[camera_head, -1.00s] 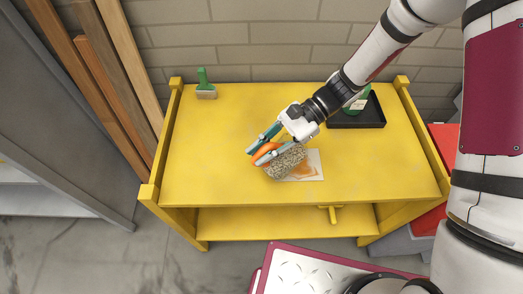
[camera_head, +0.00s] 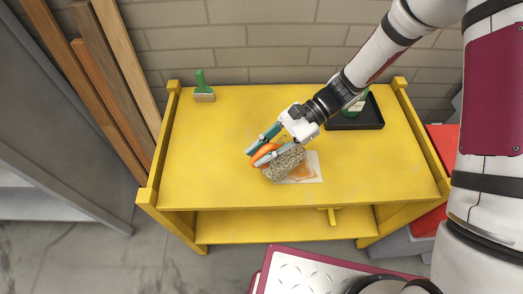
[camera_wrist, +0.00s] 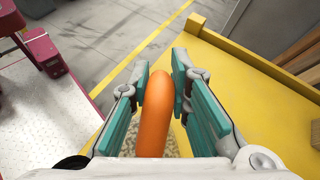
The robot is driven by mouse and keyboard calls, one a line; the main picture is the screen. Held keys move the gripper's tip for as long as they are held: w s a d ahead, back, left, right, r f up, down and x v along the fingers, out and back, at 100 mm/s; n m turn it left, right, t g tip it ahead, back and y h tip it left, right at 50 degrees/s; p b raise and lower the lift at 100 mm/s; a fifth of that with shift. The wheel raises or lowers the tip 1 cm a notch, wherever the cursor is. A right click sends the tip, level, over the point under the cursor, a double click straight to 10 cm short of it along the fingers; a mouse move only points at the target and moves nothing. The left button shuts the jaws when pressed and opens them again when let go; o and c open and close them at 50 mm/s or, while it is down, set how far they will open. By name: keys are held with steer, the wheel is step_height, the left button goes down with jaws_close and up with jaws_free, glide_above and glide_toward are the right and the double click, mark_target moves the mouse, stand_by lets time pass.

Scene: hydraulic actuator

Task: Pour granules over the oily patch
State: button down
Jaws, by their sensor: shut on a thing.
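My gripper (camera_head: 268,147) is shut on an orange tool (camera_head: 262,154), above the yellow bench. In the wrist view the tool's rounded orange part (camera_wrist: 155,115) stands between the teal fingers. A lumpy mass of beige granules (camera_head: 285,163) shows right beside the orange tool. Granules also show low between the fingers in the wrist view (camera_wrist: 175,146). I cannot tell whether they are in the tool or lie below it. The oily patch (camera_head: 302,172) is an orange-brown stain on a white sheet (camera_head: 315,160); the granules and gripper hide its left part.
The yellow bench (camera_head: 220,180) has raised side rails. A green-handled brush (camera_head: 204,91) is at its back left. A black tray (camera_head: 371,118) with a green container (camera_head: 356,105) is at the back right. Wooden planks (camera_head: 115,90) lean on the left. The bench's left half is mostly clear.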

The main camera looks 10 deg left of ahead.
mark_target(253, 166)
steer(key=shift+r, duration=0.15)
stand_by(0.5)
steer(key=shift+w+d+r+y, duration=0.15)
steer(key=shift+d+r+y, duration=0.05)
steer(key=shift+r+y, duration=0.1)
stand_by(0.5)
steer(key=shift+s+a+f+h+p, duration=0.4)
steer(key=shift+f+h+p, duration=0.1)
steer(key=shift+f, duration=0.1)
steer(key=shift+s+a+f+t+h+p, duration=0.15)
steer(key=shift+f+t+h+p, duration=0.2)
steer(key=shift+f, duration=0.2)
steer(key=shift+s+a+f+t+h+p, duration=0.15)
steer(key=shift+f+t+h+p, duration=0.1)
steer(key=shift+f+t+h, duration=0.2)
steer(key=shift+s+a+f+t+h+p, duration=0.15)
steer(key=shift+f+t+h+p, duration=0.15)
steer(key=shift+f, duration=0.3)
steer(key=shift+s+a+f+t+h+p, duration=0.1)
steer(key=shift+a+f+t+h+p, duration=0.15)
steer(key=shift+t+h+p, duration=0.45)
steer(key=shift+f+t+h+p, duration=0.3)
steer(key=shift+f+h+p, duration=0.1)
steer(key=shift+f+p, duration=0.15)
steer(key=shift+w+d+f+t+h+p, duration=0.15)
steer(key=shift+f+t+h, duration=0.25)
steer(key=shift+f, duration=0.25)
steer(key=shift+w+f+t+h+p, duration=0.15)
steer(key=shift+f+t+h, duration=0.2)
steer(key=shift+f, duration=0.25)
